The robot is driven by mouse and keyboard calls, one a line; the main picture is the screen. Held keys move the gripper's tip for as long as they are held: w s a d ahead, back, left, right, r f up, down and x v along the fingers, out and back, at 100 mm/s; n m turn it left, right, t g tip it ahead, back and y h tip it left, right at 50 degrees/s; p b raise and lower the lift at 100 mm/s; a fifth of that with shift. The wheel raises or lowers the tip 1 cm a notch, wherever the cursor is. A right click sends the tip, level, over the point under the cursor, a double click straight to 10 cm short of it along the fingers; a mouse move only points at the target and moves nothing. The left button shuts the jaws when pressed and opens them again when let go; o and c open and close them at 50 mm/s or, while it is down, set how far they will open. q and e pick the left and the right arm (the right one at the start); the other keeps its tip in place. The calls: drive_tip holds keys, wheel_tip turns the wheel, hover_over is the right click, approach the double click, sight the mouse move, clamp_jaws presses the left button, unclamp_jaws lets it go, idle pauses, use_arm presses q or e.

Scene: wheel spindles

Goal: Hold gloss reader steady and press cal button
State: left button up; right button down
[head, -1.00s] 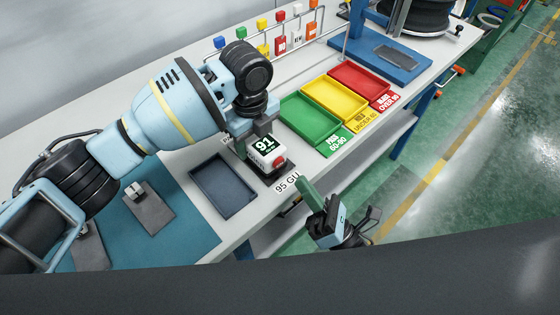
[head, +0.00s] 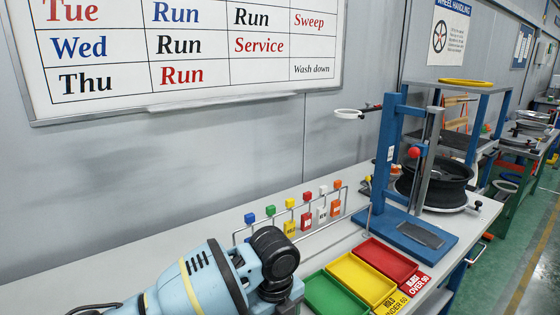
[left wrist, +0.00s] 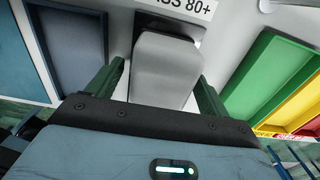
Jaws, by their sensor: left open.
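The gloss reader (left wrist: 166,66) shows in the left wrist view as a pale grey block on a dark base, between the two green fingers of my left gripper (left wrist: 160,88). The fingers are open, one on each side, with a visible gap at the left; contact at the right is hard to judge. Its display and cal button are not visible here. In the head view only my left arm shows at the bottom; its fingertips and the reader are below the frame. My right gripper is out of view.
Green (head: 336,296), yellow (head: 360,278) and red (head: 386,260) trays stand on the bench right of my left arm. A rail of coloured tags (head: 304,216) runs behind. A blue stand (head: 412,232) and a dark wheel (head: 440,184) are farther back. A dark blue tray (left wrist: 68,42) lies left of the reader.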

use_arm(q)
wheel_tip(320, 180, up, 12)
drive_tip(key=shift+f, duration=0.15)
drive_tip(key=shift+s+f, duration=0.1)
idle(0.3)
